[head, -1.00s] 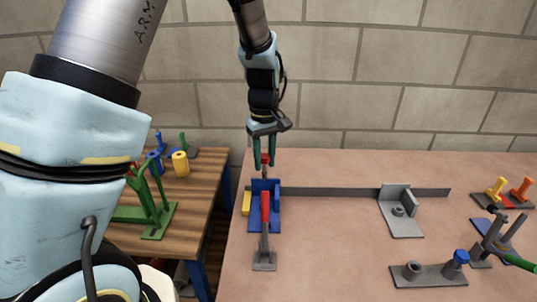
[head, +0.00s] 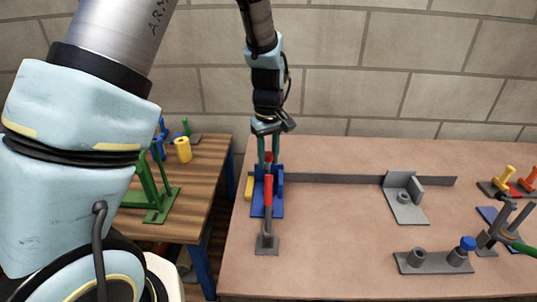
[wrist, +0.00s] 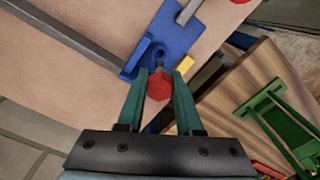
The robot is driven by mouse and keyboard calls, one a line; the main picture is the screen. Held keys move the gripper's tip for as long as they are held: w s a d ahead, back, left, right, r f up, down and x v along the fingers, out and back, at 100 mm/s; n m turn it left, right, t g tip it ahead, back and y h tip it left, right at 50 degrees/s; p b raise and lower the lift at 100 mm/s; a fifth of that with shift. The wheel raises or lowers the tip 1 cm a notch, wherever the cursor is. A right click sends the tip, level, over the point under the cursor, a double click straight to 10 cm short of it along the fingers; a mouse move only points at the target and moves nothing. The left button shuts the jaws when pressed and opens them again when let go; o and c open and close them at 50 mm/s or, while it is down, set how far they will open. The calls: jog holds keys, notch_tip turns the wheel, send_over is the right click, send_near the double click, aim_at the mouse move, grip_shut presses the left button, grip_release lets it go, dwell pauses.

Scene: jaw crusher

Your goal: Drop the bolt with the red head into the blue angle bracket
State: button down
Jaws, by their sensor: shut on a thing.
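The blue angle bracket (head: 278,207) stands near the left edge of the pink table, and it also shows in the wrist view (wrist: 180,38). My gripper (head: 268,158) points down over the bracket's rear part. Its green fingers are shut on the red head of the bolt (wrist: 159,86); the red head (head: 269,157) shows between the fingers in the head view. In the wrist view the bolt's grey shank reaches toward a round hole in the bracket. I cannot tell whether the tip is inside the hole.
A toggle clamp with a red handle (head: 268,190) stands in front of the bracket. A yellow block (head: 249,188) is at its left. A long grey bar (head: 330,179) runs right to a grey bracket (head: 405,207). A wooden table (head: 203,180) with green fixtures stands left.

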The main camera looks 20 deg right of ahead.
aim_at(268, 169)
jog(key=shift+f, duration=0.3)
jog(key=shift+f+b, duration=1.1)
jog(key=shift+f, duration=0.65)
jog(key=shift+f, duration=0.35)
jog(key=shift+f+b, duration=1.25)
jog(key=shift+f, duration=0.65)
jog(key=shift+c, duration=2.4)
grip_release()
jog(key=shift+r, duration=0.1)
jog(key=shift+d+r, duration=0.1)
jog(key=shift+r, duration=0.1)
jog(key=r+b, duration=0.1)
jog(key=r, duration=0.9)
jog(key=shift+a+r, duration=0.15)
jog(key=shift+a, duration=0.05)
